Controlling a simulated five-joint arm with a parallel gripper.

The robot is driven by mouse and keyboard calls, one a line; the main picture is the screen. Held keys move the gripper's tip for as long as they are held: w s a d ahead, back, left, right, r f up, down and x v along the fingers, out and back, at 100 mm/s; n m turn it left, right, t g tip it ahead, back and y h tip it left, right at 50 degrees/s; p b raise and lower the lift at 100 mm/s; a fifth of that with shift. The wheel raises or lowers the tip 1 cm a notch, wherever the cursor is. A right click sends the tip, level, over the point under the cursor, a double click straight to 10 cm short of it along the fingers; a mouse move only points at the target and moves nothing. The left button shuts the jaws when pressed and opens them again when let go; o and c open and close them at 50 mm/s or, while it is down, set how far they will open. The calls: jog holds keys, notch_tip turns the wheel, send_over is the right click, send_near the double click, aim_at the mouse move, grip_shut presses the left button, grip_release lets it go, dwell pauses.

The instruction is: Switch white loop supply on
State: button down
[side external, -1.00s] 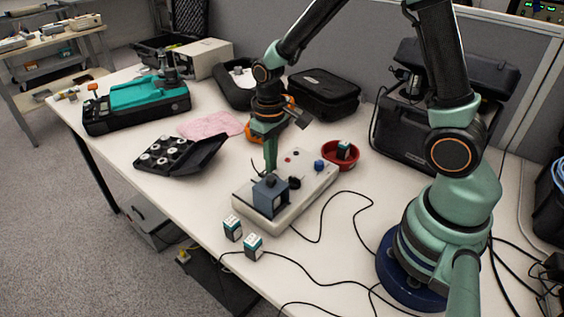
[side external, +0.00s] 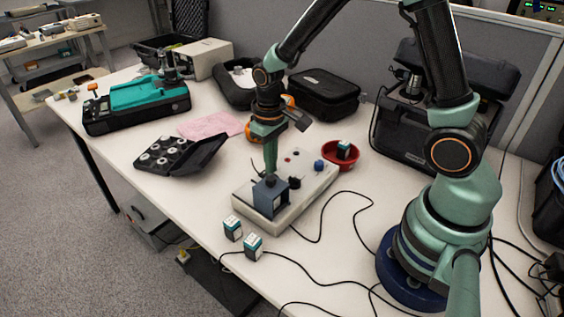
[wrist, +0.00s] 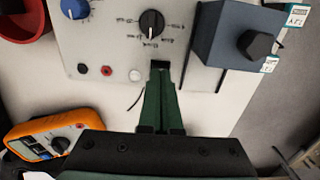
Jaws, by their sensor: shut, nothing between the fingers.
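The white loop supply is likely the pale control box (side external: 315,183) on the table; its panel (wrist: 110,55) also fills the top of the wrist view. My gripper (side external: 270,176) is shut and empty, pointing down over the box, behind the blue-grey block (side external: 270,198). In the wrist view its green fingertips (wrist: 160,72) meet a small dark part of the panel below the rotary knob, mostly hidden; I cannot tell whether they touch it.
The blue-grey block with a black knob stands close right of my fingers in the wrist view. A red bowl (side external: 328,158), an orange multimeter (wrist: 45,140) and two small cubes (side external: 253,246) are nearby. Black cables cross the table in front.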

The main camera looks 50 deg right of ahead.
jog(key=shift+f, duration=0.6)
dwell(0.3)
jog(key=shift+r, duration=3.55)
jog(key=shift+r, duration=0.1)
jog(key=s+d+r+t, duration=0.1)
jog(key=s+r+t, duration=0.4)
jog(key=s+r, duration=0.3)
jog(key=shift+s+r+t, duration=0.3)
jog(key=shift+r, duration=2)
jog(key=shift+d, duration=0.1)
